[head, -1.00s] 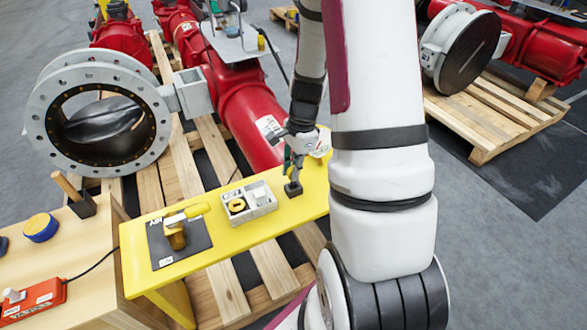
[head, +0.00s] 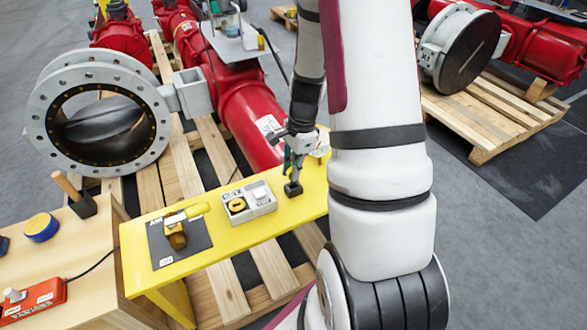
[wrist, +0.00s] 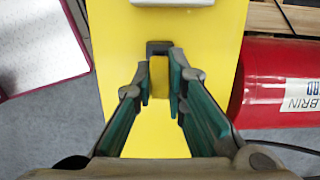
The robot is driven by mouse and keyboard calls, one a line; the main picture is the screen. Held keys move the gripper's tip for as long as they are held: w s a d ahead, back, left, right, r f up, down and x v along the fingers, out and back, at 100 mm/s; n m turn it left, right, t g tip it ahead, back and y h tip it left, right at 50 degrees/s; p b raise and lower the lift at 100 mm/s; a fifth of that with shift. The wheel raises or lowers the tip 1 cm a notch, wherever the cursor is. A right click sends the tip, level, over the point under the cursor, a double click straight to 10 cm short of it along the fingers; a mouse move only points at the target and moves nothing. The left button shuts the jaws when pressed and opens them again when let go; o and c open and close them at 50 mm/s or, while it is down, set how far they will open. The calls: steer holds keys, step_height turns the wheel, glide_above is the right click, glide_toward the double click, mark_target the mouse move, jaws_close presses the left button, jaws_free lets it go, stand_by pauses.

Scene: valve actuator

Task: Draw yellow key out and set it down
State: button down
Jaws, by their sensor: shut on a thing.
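My gripper (wrist: 159,80) is shut on the yellow key (wrist: 158,76), which shows as a yellow strip between the green fingers. A small dark block (wrist: 158,47) sits at the key's far end in the wrist view. In the head view my gripper (head: 293,160) points down over this dark block (head: 293,188) on the yellow bench (head: 220,250). I cannot tell how deep the key sits in the block.
A grey two-pocket box (head: 262,204) stands left of the dark block, with a yellow-and-black round piece in one pocket. Further left a brass valve with a yellow handle (head: 175,236) sits on a dark plate. A red pipe (head: 245,115) runs behind the bench.

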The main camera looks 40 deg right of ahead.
steer(key=shift+f+b, duration=1.15)
steer(key=shift+f, duration=0.45)
steer(key=c, duration=1.5)
jaws_free()
steer(key=shift+c, duration=0.2)
steer(key=shift+r, duration=0.15)
steer(key=r, duration=0.4)
steer(key=d+r, duration=0.1)
steer(key=r, duration=0.6)
steer(key=shift+s+d+r, duration=0.25)
steer(key=shift+d+r, duration=0.05)
steer(key=shift+d, duration=0.05)
